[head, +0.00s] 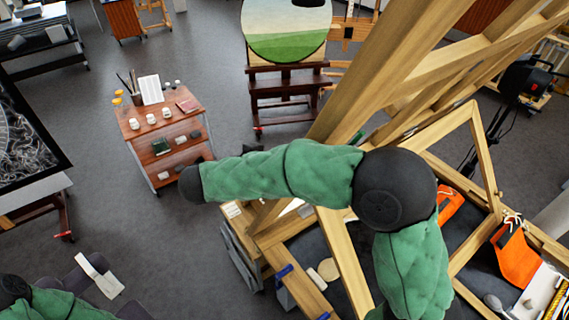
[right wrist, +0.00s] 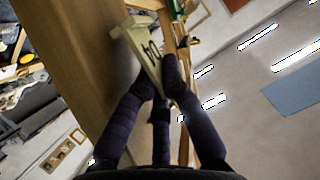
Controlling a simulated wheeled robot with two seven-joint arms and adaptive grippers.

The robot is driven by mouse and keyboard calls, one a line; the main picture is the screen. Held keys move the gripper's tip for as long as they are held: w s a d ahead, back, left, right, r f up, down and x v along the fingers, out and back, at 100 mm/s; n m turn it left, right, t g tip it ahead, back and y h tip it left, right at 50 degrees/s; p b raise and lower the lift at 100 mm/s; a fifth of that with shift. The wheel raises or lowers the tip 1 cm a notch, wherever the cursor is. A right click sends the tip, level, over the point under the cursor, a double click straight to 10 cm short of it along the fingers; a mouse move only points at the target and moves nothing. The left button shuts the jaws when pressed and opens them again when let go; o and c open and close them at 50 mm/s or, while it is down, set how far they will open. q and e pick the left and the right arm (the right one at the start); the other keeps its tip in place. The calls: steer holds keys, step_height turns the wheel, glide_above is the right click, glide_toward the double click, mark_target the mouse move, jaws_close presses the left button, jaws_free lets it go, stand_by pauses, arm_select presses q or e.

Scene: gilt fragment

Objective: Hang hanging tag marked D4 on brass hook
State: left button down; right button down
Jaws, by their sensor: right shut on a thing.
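In the right wrist view, my right gripper (right wrist: 160,80) is shut on a pale cream tag (right wrist: 150,52) with dark lettering. The lettering looks like D4 but is tilted and hard to read. The tag is beside a large wooden post (right wrist: 85,65). I cannot make out the brass hook. In the head view, my right arm, in a green sleeve, crosses in front of the wooden easel frame, and I cannot make out its gripper or the tag there. Part of my left arm shows at the bottom left corner; I cannot make out its gripper.
The wooden easel frame (head: 370,80) rises close beside my right arm. An orange cloth item (head: 516,256) and several tools lie at the right. A wooden trolley (head: 140,129) with cups stands left, and an easel with a round painting (head: 285,35) behind. Grey floor is free between them.

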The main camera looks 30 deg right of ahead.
stand_by(0.4)
steer(key=c, duration=1.3)
jaws_free()
steer(key=v, duration=1.2)
steer(key=shift+f, duration=0.1)
